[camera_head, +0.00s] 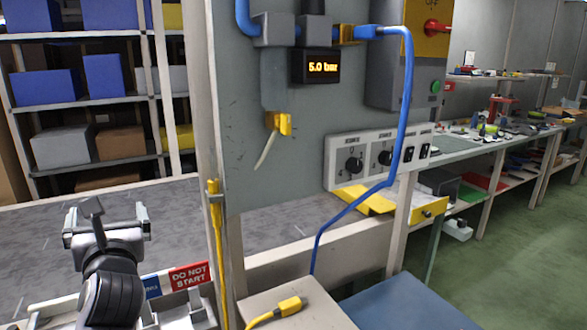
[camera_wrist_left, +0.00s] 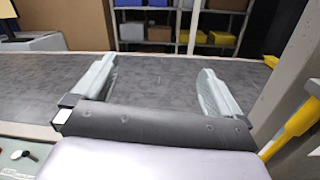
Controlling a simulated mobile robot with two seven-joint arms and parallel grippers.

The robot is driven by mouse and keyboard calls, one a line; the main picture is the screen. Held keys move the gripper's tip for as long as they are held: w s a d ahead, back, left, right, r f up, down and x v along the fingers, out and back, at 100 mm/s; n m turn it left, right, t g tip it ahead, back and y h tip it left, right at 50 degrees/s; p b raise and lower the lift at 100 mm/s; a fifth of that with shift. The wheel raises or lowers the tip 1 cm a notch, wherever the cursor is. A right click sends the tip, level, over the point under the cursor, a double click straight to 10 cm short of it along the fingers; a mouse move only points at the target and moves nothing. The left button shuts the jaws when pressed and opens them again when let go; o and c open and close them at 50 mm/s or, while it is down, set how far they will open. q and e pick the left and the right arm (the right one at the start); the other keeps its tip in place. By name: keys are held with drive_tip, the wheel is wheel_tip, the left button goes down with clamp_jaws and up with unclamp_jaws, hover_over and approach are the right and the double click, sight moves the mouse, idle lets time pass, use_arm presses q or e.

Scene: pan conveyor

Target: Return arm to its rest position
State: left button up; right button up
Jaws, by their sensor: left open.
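My left gripper (camera_head: 106,222) is at the lower left of the head view, over the grey work surface (camera_head: 40,262). In the left wrist view its two fingers (camera_wrist_left: 152,88) stand wide apart with nothing between them. The grey surface lies beyond the fingertips. My left arm comes up from the bottom edge of the head view. My right gripper does not show.
A post and grey panel with a "5.0 bar" display (camera_head: 316,67) stand right of my left gripper. A blue hose (camera_head: 405,120) hangs there. A red "DO NOT START" sign (camera_head: 189,276) is close beside my arm. Shelves with blue boxes (camera_head: 108,14) stand behind.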

use_arm(q)
drive_tip(key=s+d+f+m+t+h+p, duration=0.1)
drive_tip(key=s+d+f+m+t+h, duration=0.4)
drive_tip(key=m, duration=1)
drive_tip(key=s+d+f+m+h+p, duration=0.25)
drive_tip(key=d+f+m+h, duration=0.55)
drive_tip(key=m, duration=0.7)
drive_tip(key=s+f+m+g, duration=0.5)
drive_tip(key=s+f, duration=0.3)
drive_tip(key=f, duration=0.3)
drive_tip(key=s+d+f+m+g, duration=0.1)
drive_tip(key=s+f+m+g, duration=0.4)
drive_tip(key=s+f+m, duration=0.3)
wheel_tip(320, 180, down, 4)
drive_tip(key=shift+s+d+r+m, duration=0.15)
drive_tip(key=shift+r+m, duration=0.05)
drive_tip(key=shift+m, duration=0.1)
drive_tip(key=shift+r, duration=0.1)
